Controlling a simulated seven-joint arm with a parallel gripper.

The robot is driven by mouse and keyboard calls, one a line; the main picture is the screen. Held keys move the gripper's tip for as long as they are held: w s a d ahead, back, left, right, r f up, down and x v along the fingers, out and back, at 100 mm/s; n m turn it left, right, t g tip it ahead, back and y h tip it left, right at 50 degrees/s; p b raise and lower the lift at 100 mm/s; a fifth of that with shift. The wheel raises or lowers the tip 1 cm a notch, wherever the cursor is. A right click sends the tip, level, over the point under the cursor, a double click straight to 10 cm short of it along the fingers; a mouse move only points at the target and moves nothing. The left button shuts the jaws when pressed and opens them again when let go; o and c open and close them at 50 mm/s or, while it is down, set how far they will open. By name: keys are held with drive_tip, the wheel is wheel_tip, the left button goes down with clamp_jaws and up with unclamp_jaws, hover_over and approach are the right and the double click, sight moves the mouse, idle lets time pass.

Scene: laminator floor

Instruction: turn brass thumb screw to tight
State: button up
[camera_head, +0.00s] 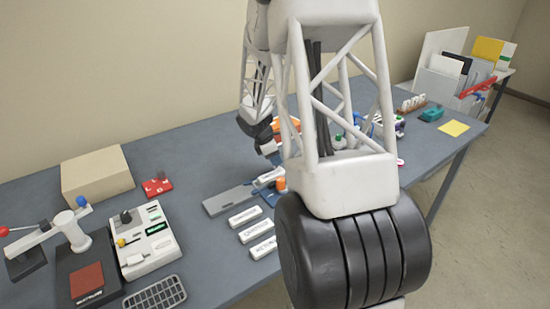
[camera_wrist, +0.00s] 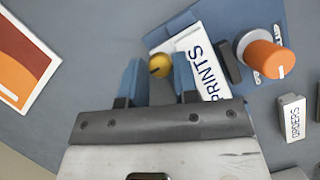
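The brass thumb screw (camera_wrist: 160,65) shows in the wrist view as a small round golden knob beside a white block marked PRINTS (camera_wrist: 204,62), near a blue plate (camera_wrist: 270,18). My gripper (camera_wrist: 158,70) is open, with one blue finger to the left of the screw and one to the right. Gaps show between the screw and both fingers; I cannot tell whether the fingertips are down at its height. In the head view the gripper end is low over the table behind my arm, and I cannot make out the screw there.
An orange knob (camera_wrist: 265,58) and a small ORDERS block (camera_wrist: 292,118) are right of the screw. An orange and white card (camera_wrist: 22,62) lies left. In the head view, white label blocks (camera_head: 250,230), a control panel (camera_head: 147,240) and a cardboard box (camera_head: 97,175) stand on the grey table.

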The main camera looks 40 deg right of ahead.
clamp_jaws()
drive_tip(key=shift+m, duration=0.4)
drive_tip(key=m+g, duration=0.1)
drive_tip(key=m, duration=0.2)
drive_tip(key=m+g+y, duration=0.1)
drive_tip(key=m, duration=0.1)
drive_tip(key=shift+w+d+m, duration=0.15)
drive_tip(key=shift+m, duration=0.25)
drive_tip(key=m+y, duration=0.1)
drive_tip(key=m, duration=0.1)
drive_tip(key=m+g+y, duration=0.1)
drive_tip(key=m, duration=0.2)
drive_tip(key=shift+d+m, duration=0.15)
drive_tip(key=shift+m, duration=0.15)
drive_tip(key=shift+d+m+y, duration=0.1)
drive_tip(key=shift+m+y, duration=1)
drive_tip(key=shift+m, duration=1.2)
